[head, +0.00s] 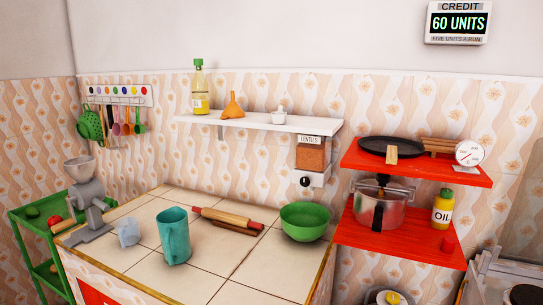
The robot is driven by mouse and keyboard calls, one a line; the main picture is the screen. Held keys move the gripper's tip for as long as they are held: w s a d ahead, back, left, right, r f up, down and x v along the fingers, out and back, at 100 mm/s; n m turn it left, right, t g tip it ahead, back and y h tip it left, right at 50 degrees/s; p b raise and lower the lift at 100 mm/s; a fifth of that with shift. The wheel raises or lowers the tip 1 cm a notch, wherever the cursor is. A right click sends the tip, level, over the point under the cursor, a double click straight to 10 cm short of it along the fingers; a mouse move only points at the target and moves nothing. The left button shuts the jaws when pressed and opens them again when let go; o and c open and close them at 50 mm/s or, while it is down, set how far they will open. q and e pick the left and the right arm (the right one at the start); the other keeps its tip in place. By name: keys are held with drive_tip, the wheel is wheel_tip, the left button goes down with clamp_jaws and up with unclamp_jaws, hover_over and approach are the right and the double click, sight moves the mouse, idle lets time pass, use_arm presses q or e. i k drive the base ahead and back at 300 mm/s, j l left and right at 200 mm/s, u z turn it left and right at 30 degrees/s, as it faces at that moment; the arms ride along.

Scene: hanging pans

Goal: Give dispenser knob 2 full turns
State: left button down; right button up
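The dispenser (312,158) is mounted on the wall under the right end of the white shelf. It has a clear box labelled "LENTILS" with orange-brown contents and a white lower part. Its round black knob (305,181) with a light mark sits at the front of the white part. A green bowl (304,221) stands on the tiled counter below the dispenser, slightly towards the front. Neither of my grippers shows in the head view.
The tiled counter (215,283) holds a teal jug (174,236), a rolling pin (228,218), a small pale cup (128,232) and a grey grinder (88,198). Red shelves (369,238) on the right carry a pot (380,207), a pan and an oil bottle (442,208). The counter's front middle is clear.

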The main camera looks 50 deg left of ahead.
sight(304, 182)
drive_tip(key=u, duration=1.4)
drive_tip(key=j, duration=0.15)
